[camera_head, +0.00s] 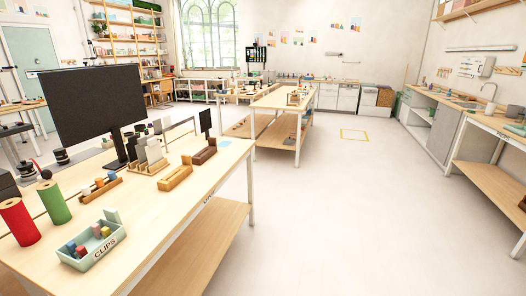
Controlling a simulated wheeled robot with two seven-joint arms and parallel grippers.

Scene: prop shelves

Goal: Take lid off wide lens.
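I cannot pick out a wide lens or its lid for sure. A dark cylinder with a pale band (61,157) stands at the left, behind the near table and below the monitor; it is too small to tell whether it is a lens. Neither of my grippers is in view.
The near table (190,215) holds a black monitor (92,105), red (19,222) and green (54,203) cylinders, a CLIPS box (91,243) and wooden holders (175,178). A second table (285,100) stands behind. A counter (440,105) lines the right. The middle floor is clear.

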